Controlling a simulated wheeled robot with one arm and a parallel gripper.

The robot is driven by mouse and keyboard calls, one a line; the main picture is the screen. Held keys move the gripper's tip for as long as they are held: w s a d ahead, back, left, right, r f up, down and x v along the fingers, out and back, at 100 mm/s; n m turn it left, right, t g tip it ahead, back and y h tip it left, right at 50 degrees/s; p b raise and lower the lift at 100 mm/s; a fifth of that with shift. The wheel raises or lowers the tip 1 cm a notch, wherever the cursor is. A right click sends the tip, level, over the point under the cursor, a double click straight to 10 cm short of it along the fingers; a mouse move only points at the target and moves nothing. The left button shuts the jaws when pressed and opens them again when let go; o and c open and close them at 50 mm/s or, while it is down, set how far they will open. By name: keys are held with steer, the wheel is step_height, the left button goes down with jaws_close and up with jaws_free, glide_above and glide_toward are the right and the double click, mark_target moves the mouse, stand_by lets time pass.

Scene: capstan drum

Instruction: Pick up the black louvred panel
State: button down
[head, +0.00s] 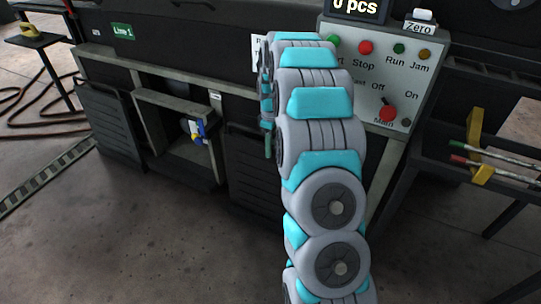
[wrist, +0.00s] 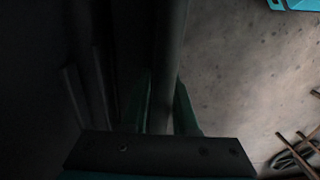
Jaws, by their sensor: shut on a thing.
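A black louvred panel (head: 252,172) stands on the front of the machine, just left of my arm in the head view; my arm hides its right part. In the wrist view a dark upright edge (wrist: 168,55), which looks like this panel's, runs between the greenish fingers of my gripper (wrist: 163,100). My gripper is shut on it. In the head view my gripper (head: 268,143) shows only as a small green tip beside the arm, at the panel's upper part. A second black louvred panel (head: 108,122) is further left.
A control box (head: 385,75) with buttons is behind my arm. A dark rack (head: 465,165) with rods stands at right. The floor (head: 150,240) in front is clear.

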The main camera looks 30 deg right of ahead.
step_height(320, 180, up, 3)
steer(key=shift+f, duration=0.1)
steer(key=shift+s+a, duration=0.1)
steer(key=shift+s, duration=0.1)
steer(key=s+a, duration=0.2)
steer(key=s, duration=0.5)
steer(key=s+a+r, duration=0.1)
steer(key=s+a, duration=0.2)
steer(key=s, duration=0.4)
steer(key=shift+s+r+b, duration=0.3)
steer(key=shift+s+b, duration=0.05)
